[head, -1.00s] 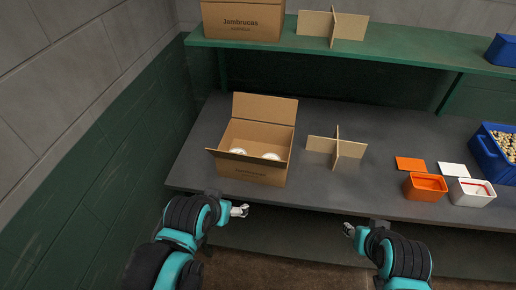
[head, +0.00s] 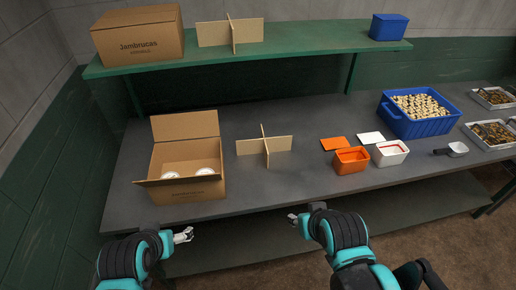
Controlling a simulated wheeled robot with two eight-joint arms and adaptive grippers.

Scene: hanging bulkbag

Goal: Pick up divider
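A tan cross-shaped divider (head: 274,146) stands upright on the grey table, right of the open cardboard box (head: 208,188). A second, similar divider (head: 246,32) stands on the green shelf above. The open box holds two round white-topped items (head: 204,171). My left gripper (head: 187,235) is in front of the table's front edge, below the open box; it looks open and empty. My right gripper (head: 293,217) is in front of the table edge, below and slightly right of the table divider, touching nothing. Its fingers are too small to judge.
A closed cardboard box (head: 138,36) and a blue bin (head: 389,27) stand on the green shelf (head: 300,42). Orange (head: 351,160) and white (head: 390,153) tubs with lids, a blue crate (head: 415,126), a scoop (head: 457,149) and trays (head: 492,134) lie right. Table around the divider is clear.

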